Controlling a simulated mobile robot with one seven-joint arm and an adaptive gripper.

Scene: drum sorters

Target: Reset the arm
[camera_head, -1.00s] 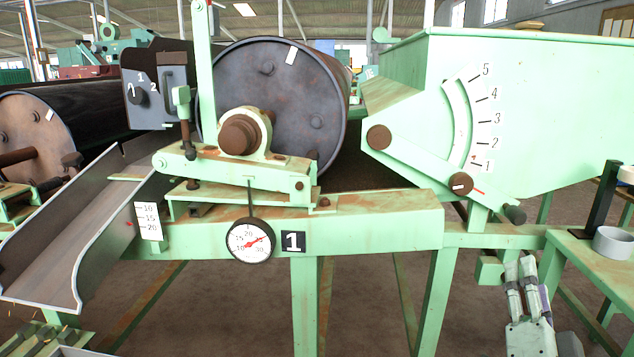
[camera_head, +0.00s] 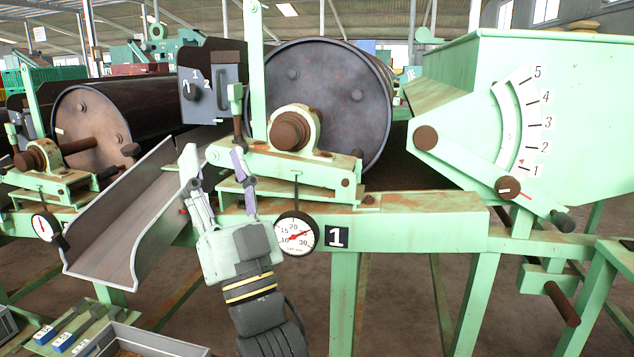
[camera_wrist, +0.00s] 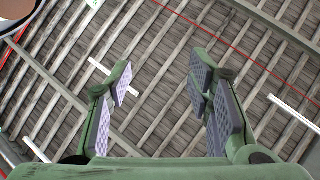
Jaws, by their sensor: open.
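My gripper (camera_head: 217,170) is in the head view, left of centre, pointing up in front of the chute and the green frame of machine 1. Its two fingers stand wide apart with nothing between them. The wrist view also shows the open, empty fingers (camera_wrist: 160,90) with purple-grey pads, against the roof beams. My arm comes up from the bottom edge of the head view and hides part of the frame beside the dial.
A dark drum (camera_head: 330,105) stands behind the green frame. A dial gauge (camera_head: 296,234) hangs close right of my gripper. A grey chute (camera_head: 120,225) lies to the left. A green hopper (camera_head: 570,130) with a lever (camera_head: 475,175) stands at right. Trays (camera_head: 140,340) lie at lower left.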

